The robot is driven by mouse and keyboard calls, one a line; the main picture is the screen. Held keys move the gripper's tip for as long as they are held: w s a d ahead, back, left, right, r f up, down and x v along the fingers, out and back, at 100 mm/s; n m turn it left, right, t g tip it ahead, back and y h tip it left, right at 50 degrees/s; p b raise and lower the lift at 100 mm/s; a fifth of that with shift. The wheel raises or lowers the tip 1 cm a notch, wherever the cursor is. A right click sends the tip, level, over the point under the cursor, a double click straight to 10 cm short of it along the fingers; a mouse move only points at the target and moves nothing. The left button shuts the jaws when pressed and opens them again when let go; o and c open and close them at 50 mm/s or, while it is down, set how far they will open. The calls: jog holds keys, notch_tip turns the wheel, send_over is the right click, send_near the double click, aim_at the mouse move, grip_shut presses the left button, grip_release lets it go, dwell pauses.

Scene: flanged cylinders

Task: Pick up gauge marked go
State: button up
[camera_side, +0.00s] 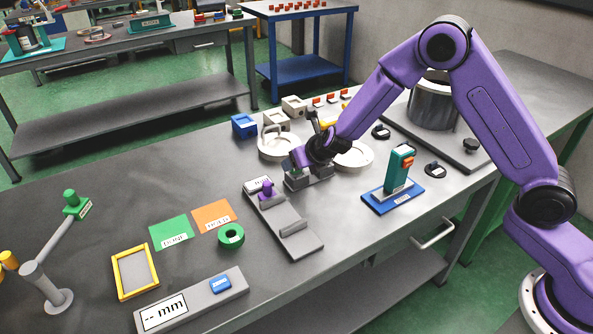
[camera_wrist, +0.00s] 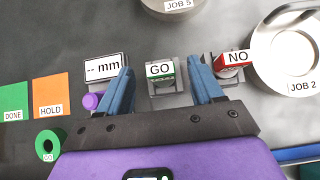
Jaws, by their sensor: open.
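The gauge marked GO (camera_wrist: 160,71) has a white label and a green body. It sits on a grey stand (camera_wrist: 166,101). In the wrist view, my gripper (camera_wrist: 162,78) is open, with one blue-grey finger on each side of the GO gauge and a gap showing on both sides. In the side view, my gripper (camera_side: 308,164) is low over the grey stand and hides most of the gauge. A red gauge marked NO (camera_wrist: 235,59) sits just right of the right finger.
A gauge bench with a purple knob (camera_side: 266,189) is close left of the stand. White round dishes (camera_side: 277,146) lie behind. A green ring (camera_side: 231,236), green DONE card (camera_side: 171,231) and orange HOLD card (camera_side: 213,214) lie toward the front left. A blue-based fixture (camera_side: 393,197) stands right.

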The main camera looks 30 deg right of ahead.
jog(key=shift+x, duration=1.25)
jog(key=c, duration=1.1)
jog(key=shift+r, duration=0.25)
